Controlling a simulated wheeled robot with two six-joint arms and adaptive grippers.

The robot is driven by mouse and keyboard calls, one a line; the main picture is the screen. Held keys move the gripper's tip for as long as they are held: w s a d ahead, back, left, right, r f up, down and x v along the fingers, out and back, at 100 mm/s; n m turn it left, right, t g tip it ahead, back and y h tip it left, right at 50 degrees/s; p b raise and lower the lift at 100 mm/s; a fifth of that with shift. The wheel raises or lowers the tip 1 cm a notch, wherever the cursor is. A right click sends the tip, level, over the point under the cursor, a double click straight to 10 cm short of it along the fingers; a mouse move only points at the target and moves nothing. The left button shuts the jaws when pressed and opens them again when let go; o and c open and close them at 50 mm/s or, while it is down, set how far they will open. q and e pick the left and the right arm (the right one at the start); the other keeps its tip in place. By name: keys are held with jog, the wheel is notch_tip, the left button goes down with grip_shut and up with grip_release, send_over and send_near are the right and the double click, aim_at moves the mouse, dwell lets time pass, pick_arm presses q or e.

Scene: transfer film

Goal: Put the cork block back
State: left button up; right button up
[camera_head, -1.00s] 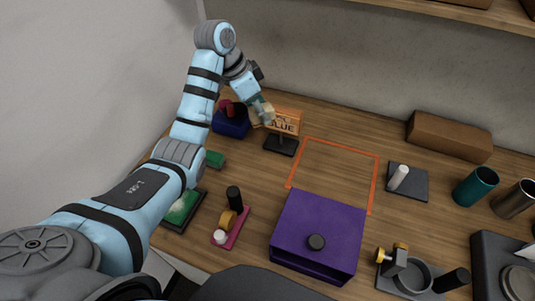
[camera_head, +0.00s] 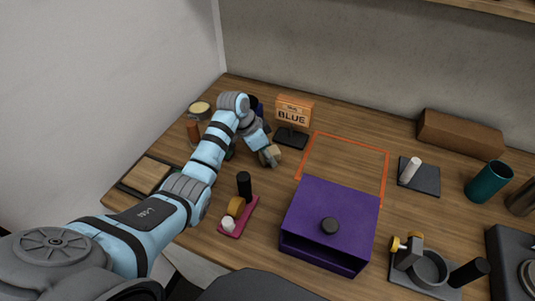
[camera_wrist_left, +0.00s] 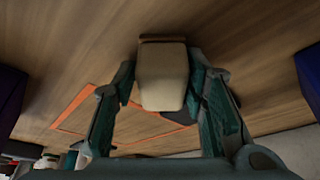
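My left gripper (camera_head: 268,152) is low over the table, in front of the orange sign. It is shut on the cork block (camera_head: 270,156), a small tan block. In the left wrist view the cork block (camera_wrist_left: 162,78) sits between the two teal fingers (camera_wrist_left: 163,92), which press on its sides. A dark band shows at its far end there. I cannot tell whether the block touches the table. My right gripper is not in view.
The orange BLUE sign (camera_head: 292,117) stands behind the gripper. An orange outline (camera_head: 345,143) marks bare table to its right. A purple box (camera_head: 331,215) and a pink tray (camera_head: 240,221) stand nearer. A dark tray with a tan panel (camera_head: 146,175) lies left of my arm.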

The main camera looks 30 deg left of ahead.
pick_arm(q)
jog(key=shift+o, duration=0.8)
jog(key=shift+s+r, duration=0.2)
jog(key=shift+s, duration=0.2)
jog(key=shift+s+a+r, duration=0.15)
jog(key=shift+s+r, duration=0.1)
jog(key=shift+s, duration=0.15)
jog(key=shift+w+a+r, duration=0.1)
jog(key=shift+r, duration=0.1)
jog(key=p+v, duration=0.1)
jog(key=v, duration=0.2)
jog(key=shift+w+a+r, duration=0.1)
jog(key=shift+r, duration=0.25)
jog(key=v, duration=0.7)
jog(key=shift+s+r+p, duration=0.15)
jog(key=shift+s+p, duration=0.15)
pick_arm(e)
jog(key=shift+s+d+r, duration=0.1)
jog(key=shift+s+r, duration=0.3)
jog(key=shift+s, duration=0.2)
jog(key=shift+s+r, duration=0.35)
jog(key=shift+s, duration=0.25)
